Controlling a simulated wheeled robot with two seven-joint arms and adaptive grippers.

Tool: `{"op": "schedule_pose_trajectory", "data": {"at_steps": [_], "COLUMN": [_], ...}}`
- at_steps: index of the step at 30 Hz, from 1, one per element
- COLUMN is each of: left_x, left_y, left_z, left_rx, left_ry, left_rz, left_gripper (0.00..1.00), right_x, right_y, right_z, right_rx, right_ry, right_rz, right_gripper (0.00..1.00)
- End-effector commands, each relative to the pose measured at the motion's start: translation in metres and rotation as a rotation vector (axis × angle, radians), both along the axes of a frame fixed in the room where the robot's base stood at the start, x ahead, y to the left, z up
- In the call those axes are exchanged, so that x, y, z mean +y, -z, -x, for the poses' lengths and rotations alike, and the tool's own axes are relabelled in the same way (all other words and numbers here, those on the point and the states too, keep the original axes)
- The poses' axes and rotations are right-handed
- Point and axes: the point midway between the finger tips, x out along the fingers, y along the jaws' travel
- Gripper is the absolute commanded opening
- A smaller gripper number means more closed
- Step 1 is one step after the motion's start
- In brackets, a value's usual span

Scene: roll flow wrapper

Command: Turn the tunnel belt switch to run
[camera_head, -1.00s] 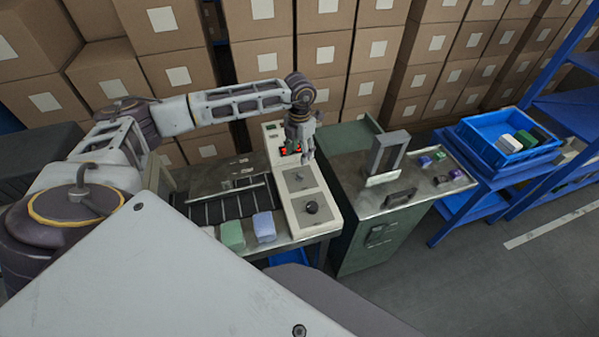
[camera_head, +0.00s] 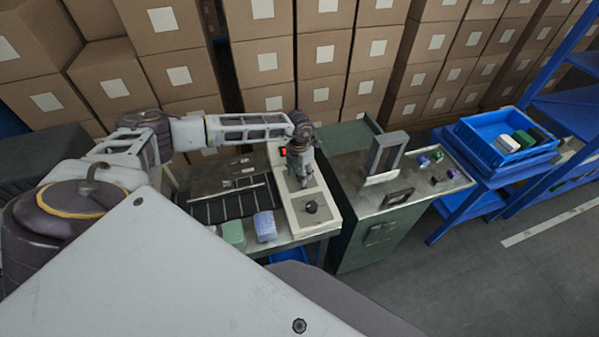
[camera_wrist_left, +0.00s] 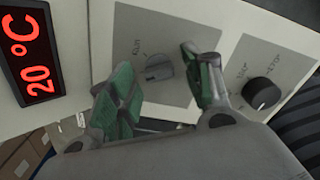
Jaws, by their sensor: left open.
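A grey rotary switch (camera_wrist_left: 158,69) sits on a grey plate in the left wrist view, with a small label that looks like RUN beside it. I cannot tell which mark it points at. My left gripper (camera_head: 304,184) is over the cream control panel (camera_head: 296,214). Its green-padded fingers (camera_wrist_left: 157,66) are open, one on each side of the grey switch, and contact is not clear. In the head view the gripper hides the switch. A black knob (camera_wrist_left: 262,94) on a second labelled plate is to the right; it also shows in the head view (camera_head: 311,206).
A red display (camera_wrist_left: 37,80) reading 20 °C is beside the switch plate. A green and a blue block (camera_head: 265,226) lie left of the panel. A green cabinet (camera_head: 350,235) with an upright grey frame (camera_head: 378,158) stands right. A blue bin (camera_head: 480,140) is beyond it.

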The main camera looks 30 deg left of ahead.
Motion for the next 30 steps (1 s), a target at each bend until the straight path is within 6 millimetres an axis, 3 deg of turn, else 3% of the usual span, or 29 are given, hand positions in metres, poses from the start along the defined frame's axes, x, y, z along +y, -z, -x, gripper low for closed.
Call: {"op": "schedule_pose_trajectory", "data": {"at_steps": [9,20,30], "left_x": [0.0003,0.0005,0.0006], "left_y": [0.0016,0.0013,0.0017], "left_z": [-0.0001,-0.0002,-0.0004], "left_rx": [0.0,0.0,-0.001], "left_ry": [0.0,-0.001,0.028], "left_rz": [-0.001,-0.001,-0.001], "left_gripper": [0.5,0.04,0.04], "right_x": [-0.0007,-0.0038,-0.0042], "right_y": [0.0,-0.0001,0.003], "right_z": [-0.0001,-0.0002,-0.0004], "right_rx": [0.0,0.0,0.0], "right_ry": [0.0,-0.002,-0.002], "right_rz": [0.001,0.004,0.004], "right_gripper": [0.52,0.52,0.52]}}
